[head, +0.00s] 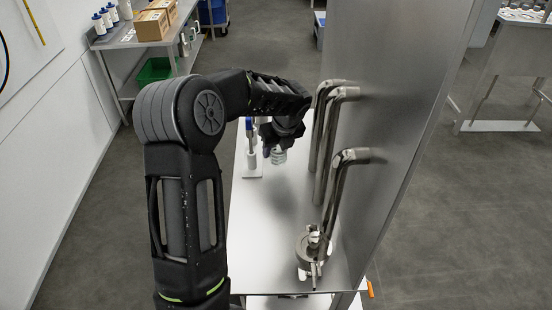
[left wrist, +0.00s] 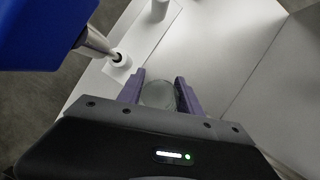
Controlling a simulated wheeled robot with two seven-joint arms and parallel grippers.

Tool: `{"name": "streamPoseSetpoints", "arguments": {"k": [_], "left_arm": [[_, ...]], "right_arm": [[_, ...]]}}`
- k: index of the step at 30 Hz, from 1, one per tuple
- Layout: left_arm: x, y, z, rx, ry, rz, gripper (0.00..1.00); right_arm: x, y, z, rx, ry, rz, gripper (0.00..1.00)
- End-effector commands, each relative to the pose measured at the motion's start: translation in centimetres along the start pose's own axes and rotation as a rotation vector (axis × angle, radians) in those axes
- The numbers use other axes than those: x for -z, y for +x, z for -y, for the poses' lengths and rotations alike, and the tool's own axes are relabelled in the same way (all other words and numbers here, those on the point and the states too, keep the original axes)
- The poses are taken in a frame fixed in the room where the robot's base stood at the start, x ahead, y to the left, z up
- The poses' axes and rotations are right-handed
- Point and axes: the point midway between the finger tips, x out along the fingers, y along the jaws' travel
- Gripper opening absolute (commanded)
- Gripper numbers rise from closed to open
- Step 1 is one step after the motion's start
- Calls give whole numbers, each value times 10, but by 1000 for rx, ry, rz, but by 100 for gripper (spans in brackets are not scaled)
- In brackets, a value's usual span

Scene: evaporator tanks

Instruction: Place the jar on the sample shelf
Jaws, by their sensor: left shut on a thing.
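My left gripper (head: 272,148) hangs over a long white shelf surface (head: 262,220) beside a steel wall. It is shut on a clear jar (head: 279,156), whose lower part shows below the fingers. In the left wrist view the jar (left wrist: 158,95) sits between the two purple fingers of the left gripper (left wrist: 160,88). White surface shows beyond it (left wrist: 215,60). The jar appears to be above the surface, but the gap is hard to judge. My left arm hides part of the shelf's left side. My right gripper is not in view.
A blue-topped fixture (head: 249,130) stands on a white plate just left of the gripper; its blue body (left wrist: 45,30) and metal nozzle are close in the left wrist view. Bent steel pipes (head: 328,190) and a round steel fitting (head: 312,250) line the right. Mid-shelf is clear.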

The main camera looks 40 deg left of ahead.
Motion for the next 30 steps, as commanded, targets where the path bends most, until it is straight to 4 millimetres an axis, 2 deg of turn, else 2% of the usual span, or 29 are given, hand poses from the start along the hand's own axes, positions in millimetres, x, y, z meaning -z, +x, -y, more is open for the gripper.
{"name": "streamPoseSetpoints", "arguments": {"k": [9,18,29,30], "left_arm": [[1,2,0,1,0,0,0],[14,34,0,0,0,-1,0],[16,38,0,1,0,0,0],[16,38,0,1,0,-1,44]], "right_arm": [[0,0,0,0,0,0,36],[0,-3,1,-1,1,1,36],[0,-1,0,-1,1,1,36],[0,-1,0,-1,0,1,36]]}}
